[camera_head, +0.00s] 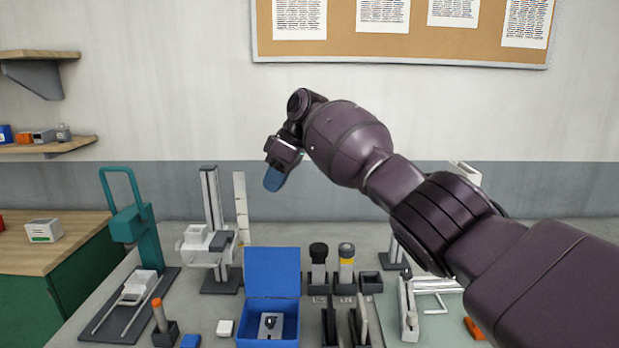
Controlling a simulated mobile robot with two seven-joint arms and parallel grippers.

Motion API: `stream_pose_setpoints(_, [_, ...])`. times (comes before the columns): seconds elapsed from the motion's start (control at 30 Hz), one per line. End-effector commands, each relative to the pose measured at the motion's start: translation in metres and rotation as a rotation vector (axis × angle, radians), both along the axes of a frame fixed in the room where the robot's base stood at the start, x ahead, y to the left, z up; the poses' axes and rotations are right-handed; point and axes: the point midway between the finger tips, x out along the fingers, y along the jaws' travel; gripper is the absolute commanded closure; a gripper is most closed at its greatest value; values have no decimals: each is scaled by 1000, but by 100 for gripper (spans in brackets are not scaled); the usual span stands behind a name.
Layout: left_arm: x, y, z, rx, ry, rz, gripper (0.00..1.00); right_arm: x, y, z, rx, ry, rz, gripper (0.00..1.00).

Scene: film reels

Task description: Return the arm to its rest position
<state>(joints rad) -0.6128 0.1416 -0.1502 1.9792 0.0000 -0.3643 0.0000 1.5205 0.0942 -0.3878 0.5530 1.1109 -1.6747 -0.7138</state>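My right arm (427,215) comes in from the lower right and reaches up and left across the middle of the view. My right gripper (275,178) is at its end, above the bench and in front of the grey and white wall. It points down and slightly left. Its blue fingertips overlap from this side, so I cannot tell whether it is open or shut. I see nothing hanging from it. My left gripper is not in view.
Below the gripper, a blue box (272,272) with a raised lid stands on the grey bench (205,310). A grey-white stand (210,230) and a teal press (132,225) are to its left. Dark holders with bottles (346,262) are to its right. The air above is clear.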

Motion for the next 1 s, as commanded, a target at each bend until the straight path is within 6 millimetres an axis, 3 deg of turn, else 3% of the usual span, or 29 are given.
stream_pose_setpoints(0.3, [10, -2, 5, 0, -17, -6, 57, 35, 37, 70, 152, -400, -233, 80])
stream_pose_setpoints(0.43, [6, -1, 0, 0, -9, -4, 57, 45, 39, 75, 259, -532, -322, 80])
stream_pose_setpoints(0.67, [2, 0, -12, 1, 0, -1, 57, 54, 15, 46, 466, -704, -476, 80])
stream_pose_setpoints(1.0, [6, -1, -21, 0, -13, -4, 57, 37, -53, -42, 681, -843, -669, 80])
